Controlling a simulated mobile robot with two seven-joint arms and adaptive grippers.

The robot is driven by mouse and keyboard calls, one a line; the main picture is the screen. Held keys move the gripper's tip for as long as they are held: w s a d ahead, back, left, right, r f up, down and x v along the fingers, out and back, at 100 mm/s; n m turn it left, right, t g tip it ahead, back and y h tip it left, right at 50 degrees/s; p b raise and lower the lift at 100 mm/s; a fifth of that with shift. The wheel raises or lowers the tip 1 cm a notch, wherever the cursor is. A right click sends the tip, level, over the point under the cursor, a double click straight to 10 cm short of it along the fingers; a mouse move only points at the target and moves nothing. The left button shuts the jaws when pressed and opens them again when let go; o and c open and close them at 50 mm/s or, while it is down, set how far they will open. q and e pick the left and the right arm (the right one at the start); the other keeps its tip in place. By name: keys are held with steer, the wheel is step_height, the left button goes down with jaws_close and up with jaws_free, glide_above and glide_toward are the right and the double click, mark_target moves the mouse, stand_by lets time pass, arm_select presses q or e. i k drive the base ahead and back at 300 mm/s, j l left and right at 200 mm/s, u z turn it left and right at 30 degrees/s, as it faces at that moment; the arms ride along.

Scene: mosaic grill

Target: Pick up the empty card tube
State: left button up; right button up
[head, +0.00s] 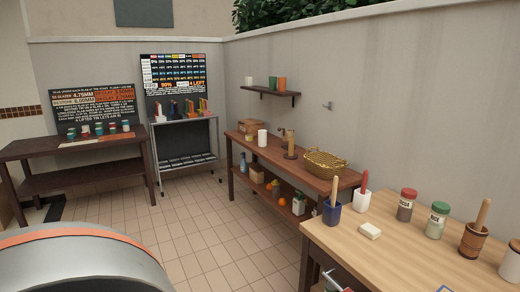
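A slim brown upright cylinder (291,143) stands on a small round base on the long dark wooden bench (268,154). It may be the card tube, but it is too small to tell whether it is hollow or card. A wider white cylinder (262,138) stands upright to its left on the same bench. Neither of my grippers is in view.
A woven basket (325,164) sits right of the brown cylinder. A nearer wooden table (400,235) holds jars, utensil pots and a white block (370,231). A rounded grey shape with an orange rim (80,262) fills the lower left. The tiled floor (215,225) between is clear.

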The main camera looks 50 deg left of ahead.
mark_target(291, 141)
steer(key=u, duration=1.4)
steer(key=i+j+u, duration=0.25)
steer(key=i, duration=0.25)
steer(key=i+j+u, duration=0.1)
steer(key=i+u, duration=0.2)
steer(key=i, duration=0.2)
steer(key=i+j+u, duration=0.15)
steer(key=i, duration=1.25)
steer(key=i+z, duration=0.35)
steer(key=i+j+z, duration=0.15)
steer(key=z, duration=0.2)
steer(key=i+j+z, duration=0.2)
steer(key=i+z, duration=0.15)
steer(key=i+j+z, duration=0.15)
steer(key=z, duration=0.2)
steer(key=i+j+z, duration=0.15)
steer(key=z, duration=0.2)
steer(key=i+j+z, duration=0.1)
steer(key=j+z, duration=0.25)
